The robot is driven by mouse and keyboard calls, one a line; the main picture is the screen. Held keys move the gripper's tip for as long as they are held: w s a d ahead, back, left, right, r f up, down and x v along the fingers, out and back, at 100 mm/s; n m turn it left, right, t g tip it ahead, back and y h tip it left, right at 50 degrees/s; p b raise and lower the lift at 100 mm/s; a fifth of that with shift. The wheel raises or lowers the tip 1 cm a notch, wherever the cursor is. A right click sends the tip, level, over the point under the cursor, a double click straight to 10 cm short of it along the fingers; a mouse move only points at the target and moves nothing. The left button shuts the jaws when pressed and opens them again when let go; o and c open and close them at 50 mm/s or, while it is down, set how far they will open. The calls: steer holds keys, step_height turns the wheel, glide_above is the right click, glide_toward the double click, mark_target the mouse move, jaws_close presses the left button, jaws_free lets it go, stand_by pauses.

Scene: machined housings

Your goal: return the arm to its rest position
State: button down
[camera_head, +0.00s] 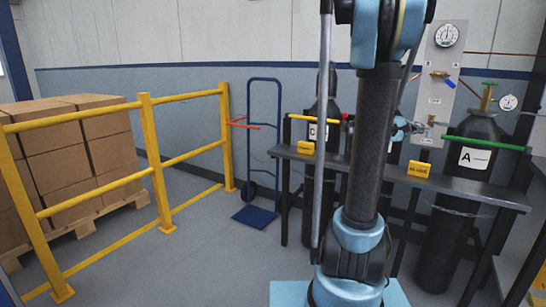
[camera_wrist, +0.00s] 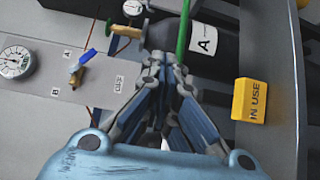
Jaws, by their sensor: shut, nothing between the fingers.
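My arm stands upright in the middle of the head view, and its links hide part of the scene behind. My gripper (camera_wrist: 166,66) is shut and empty in the wrist view, its linked fingers together. In the head view my gripper (camera_head: 408,127) shows only in part, to the right of my arm and in front of the wall panel. A dark gas cylinder labelled A (camera_head: 462,215) stands at the right; it also shows beyond my fingertips in the wrist view (camera_wrist: 222,62).
A dark rack rail (camera_head: 480,191) carries yellow blocks (camera_head: 419,169) (camera_head: 305,147). A pale valve panel (camera_head: 433,110) with a gauge and blue-handled valve is behind. A blue hand truck (camera_head: 252,215), yellow fence (camera_head: 157,165) and boxes on a pallet (camera_head: 105,145) stand left. Floor between is clear.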

steer(key=s+a+f+m+y, duration=0.1)
steer(key=s+a+f+y, duration=0.4)
steer(key=s+a+f, duration=0.3)
steer(key=s+a+f+m+g+y, duration=0.1)
steer(key=s+a+f+y, duration=0.5)
steer(key=a, duration=1)
steer(key=s+a+f+g+y, duration=0.1)
steer(key=s+a+f+y, duration=0.5)
steer(key=s+a+f, duration=0.4)
steer(key=shift+s+a+m, duration=0.35)
steer(key=shift+a+m, duration=0.05)
steer(key=shift+a, duration=0.55)
steer(key=shift+f, duration=0.1)
